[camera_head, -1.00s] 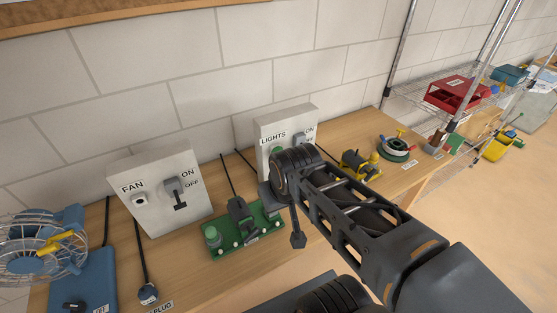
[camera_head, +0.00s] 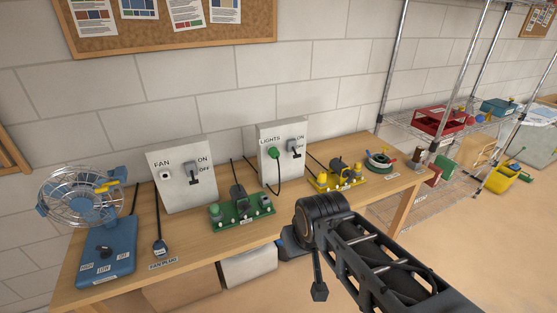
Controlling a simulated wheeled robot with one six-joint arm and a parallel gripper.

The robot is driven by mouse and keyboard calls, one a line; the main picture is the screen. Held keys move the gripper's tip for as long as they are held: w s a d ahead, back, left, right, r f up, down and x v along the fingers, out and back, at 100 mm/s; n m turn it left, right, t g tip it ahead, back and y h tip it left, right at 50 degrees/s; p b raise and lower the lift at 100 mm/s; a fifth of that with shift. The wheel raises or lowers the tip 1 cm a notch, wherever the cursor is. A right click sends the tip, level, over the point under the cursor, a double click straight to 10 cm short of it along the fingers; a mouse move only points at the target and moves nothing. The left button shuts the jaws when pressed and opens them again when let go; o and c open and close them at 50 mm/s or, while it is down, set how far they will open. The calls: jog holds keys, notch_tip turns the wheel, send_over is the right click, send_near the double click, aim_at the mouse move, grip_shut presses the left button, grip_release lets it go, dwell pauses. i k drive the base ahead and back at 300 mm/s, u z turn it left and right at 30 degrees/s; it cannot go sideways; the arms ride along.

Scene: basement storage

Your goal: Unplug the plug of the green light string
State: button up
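The green plug (camera_head: 273,154) sits in the face of the white LIGHTS box (camera_head: 292,133) against the wall. A dark cord hangs from it in a loop toward the table. A green board (camera_head: 241,213) with a dark fitting and green and pale knobs stands in front of the box on the left. My gripper (camera_head: 302,268) is at lower centre, in front of the table edge and well below and right of the plug. Its two dark fingers look spread apart with nothing between them. It touches neither plug nor cord.
The white FAN box (camera_head: 183,175), blue fan (camera_head: 106,250) and a dark plug (camera_head: 160,247) stand at left. A yellow board (camera_head: 336,179) and a round green item (camera_head: 379,160) stand right on the wooden table (camera_head: 215,250). A wire shelf (camera_head: 425,128) is farther right.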

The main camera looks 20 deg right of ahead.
aim_at(273, 152)
jog(key=u, duration=1.45)
jog(key=i, duration=1)
jog(key=z, duration=2.05)
